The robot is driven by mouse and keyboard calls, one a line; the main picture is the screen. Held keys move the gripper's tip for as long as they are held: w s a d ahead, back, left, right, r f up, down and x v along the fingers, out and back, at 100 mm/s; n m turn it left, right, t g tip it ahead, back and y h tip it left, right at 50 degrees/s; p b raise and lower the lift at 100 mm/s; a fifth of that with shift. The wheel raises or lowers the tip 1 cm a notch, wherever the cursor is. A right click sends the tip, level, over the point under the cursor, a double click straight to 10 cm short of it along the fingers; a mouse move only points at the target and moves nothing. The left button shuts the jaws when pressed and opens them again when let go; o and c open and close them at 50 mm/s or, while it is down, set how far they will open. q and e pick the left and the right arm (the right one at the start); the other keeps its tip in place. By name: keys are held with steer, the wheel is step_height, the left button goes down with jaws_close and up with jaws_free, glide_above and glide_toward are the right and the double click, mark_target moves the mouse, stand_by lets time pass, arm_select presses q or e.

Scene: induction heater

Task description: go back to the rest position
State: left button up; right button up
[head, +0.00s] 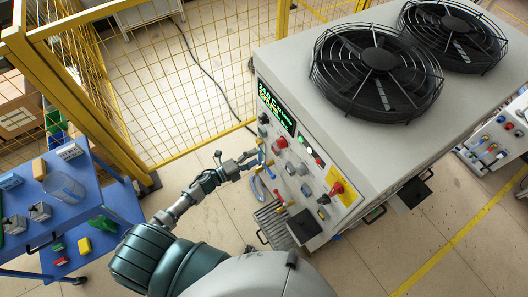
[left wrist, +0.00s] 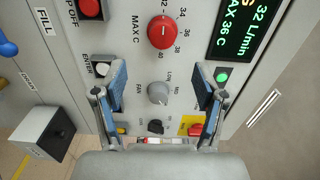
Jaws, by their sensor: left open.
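My left gripper (head: 256,160) is in front of the control panel of the grey induction heater unit (head: 300,170). In the left wrist view my left gripper (left wrist: 160,92) is open, with blue-padded fingers spread apart. A grey fan knob (left wrist: 158,93) shows between the fingers, and nothing is held. I cannot tell how far the fingertips are from the panel. A red MAX C knob (left wrist: 162,32) is above the grey knob, and a green lit button (left wrist: 222,76) is to the right. My right gripper does not show.
Two black fans (head: 376,72) top the unit. A blue table (head: 90,190) with small parts stands at the left. A yellow mesh fence (head: 190,75) runs behind my left arm. A second panelled unit (head: 500,135) is at the right. The floor below right is open.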

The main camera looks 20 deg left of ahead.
arm_select(q)
steer(key=shift+s+a, duration=0.3)
steer(key=shift+s, duration=0.05)
stand_by(0.3)
steer(key=s+a+f+n+y, duration=0.1)
steer(key=a+f+n+y, duration=0.25)
steer(key=f, duration=0.45)
steer(key=s+a+f+n+y, duration=0.25)
steer(key=f+n, duration=0.25)
steer(key=f, duration=0.3)
steer(key=s+a+f+n+g+y, duration=0.1)
steer(key=s+f+n+g+y, duration=0.2)
steer(key=s+f, duration=0.4)
steer(key=s+f+n+g+y, duration=0.15)
steer(key=s+f+n, duration=0.3)
steer(key=f, duration=0.55)
steer(key=s+d+f+n+g, duration=0.2)
steer(key=s+f+g, duration=0.1)
steer(key=s, duration=0.6)
steer(key=s+d+f+n+g, duration=0.2)
steer(key=s+f, duration=0.3)
steer(key=s, duration=0.5)
steer(key=s+d+f+n+g, duration=0.2)
steer(key=s+f+n+g, duration=0.1)
steer(key=s, duration=0.6)
steer(key=shift+s+d+f+g, duration=0.2)
steer(key=shift+s+f+g, duration=0.2)
steer(key=shift+f, duration=0.2)
steer(key=shift+y, duration=0.25)
